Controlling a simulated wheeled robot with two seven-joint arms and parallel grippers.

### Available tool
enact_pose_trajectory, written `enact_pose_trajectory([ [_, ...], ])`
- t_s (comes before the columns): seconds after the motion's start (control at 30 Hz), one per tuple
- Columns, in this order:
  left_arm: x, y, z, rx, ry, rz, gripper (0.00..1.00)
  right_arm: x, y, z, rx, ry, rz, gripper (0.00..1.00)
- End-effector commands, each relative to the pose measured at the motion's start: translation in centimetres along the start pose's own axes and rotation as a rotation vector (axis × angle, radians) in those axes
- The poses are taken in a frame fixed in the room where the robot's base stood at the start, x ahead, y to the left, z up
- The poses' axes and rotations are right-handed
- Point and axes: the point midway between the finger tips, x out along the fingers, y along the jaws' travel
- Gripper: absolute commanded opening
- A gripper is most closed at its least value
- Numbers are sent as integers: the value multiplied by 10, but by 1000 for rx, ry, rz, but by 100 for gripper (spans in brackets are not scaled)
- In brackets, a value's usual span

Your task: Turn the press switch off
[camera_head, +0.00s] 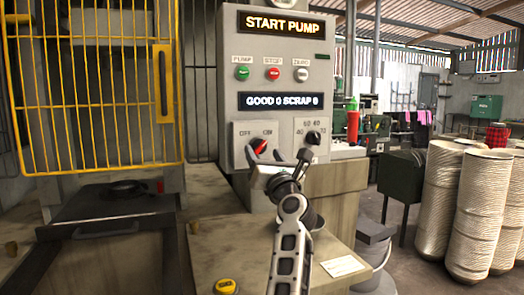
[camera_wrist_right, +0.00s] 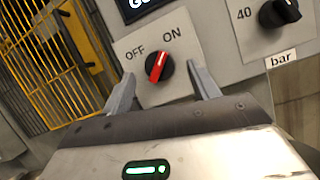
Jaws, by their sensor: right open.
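The press switch (camera_head: 257,148) is a black rotary knob with a red bar, on the grey control panel between OFF and ON labels. In the right wrist view the press switch (camera_wrist_right: 159,67) has its red bar slanted to the upper right, towards the ON side. My right gripper (camera_head: 277,166) is in front of the panel, just below and right of the knob. In the right wrist view its open fingers (camera_wrist_right: 163,88) stand on either side of the knob, with nothing visibly held. Contact with the knob cannot be told. My left gripper is not in view.
A second black knob (camera_head: 313,137) with a number scale sits right of the switch. Green, red and white buttons (camera_head: 272,73) are above, under a START PUMP display (camera_head: 286,25). A yellow cage door (camera_head: 90,90) stands at left. A yellow button (camera_head: 225,286) is low in front.

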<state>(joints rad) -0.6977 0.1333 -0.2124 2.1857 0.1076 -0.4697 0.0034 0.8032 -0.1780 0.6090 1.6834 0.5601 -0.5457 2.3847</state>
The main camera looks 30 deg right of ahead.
Motion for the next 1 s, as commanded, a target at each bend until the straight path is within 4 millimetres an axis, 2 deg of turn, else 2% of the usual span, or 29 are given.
enact_pose_trajectory([
  [0.1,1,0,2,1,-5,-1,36,14,0,0,0,0,1,60],
  [0.2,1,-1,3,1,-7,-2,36,20,0,0,1,1,1,60],
  [0.5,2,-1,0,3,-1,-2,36,22,0,0,0,0,0,60],
  [0.53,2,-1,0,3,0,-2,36,22,0,0,0,0,0,57],
  [0.6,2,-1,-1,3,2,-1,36,22,0,0,0,0,0,38],
  [0.7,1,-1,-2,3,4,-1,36,22,0,0,1,0,0,16],
  [1.0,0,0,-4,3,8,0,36,22,0,0,-23,3,10,16],
])
